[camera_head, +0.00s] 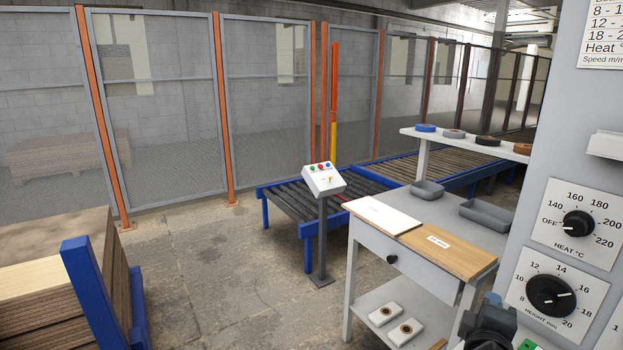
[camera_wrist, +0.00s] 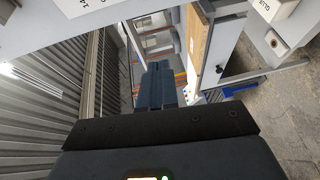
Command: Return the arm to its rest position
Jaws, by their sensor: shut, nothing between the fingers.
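My gripper (camera_wrist: 160,82) shows in the wrist view, its two dark fingers close together with nothing between them. Its dark wrist body fills the bottom of that view. Beyond the fingers, the edge of a wooden board and pale table parts show, with no contact visible. In the head view, a dark rounded part at the bottom right corner, partly cut off, may be part of my arm. The rest of my arm is out of that view.
A grey table (camera_head: 475,240) carries a white board (camera_head: 383,214), a wooden board (camera_head: 447,253) and grey bins. A machine panel (camera_head: 560,120) with dials stands close at right. A roller conveyor (camera_head: 305,203) and control post (camera_head: 323,235) stand behind; a board stack (camera_head: 45,310) is at left. Floor between is clear.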

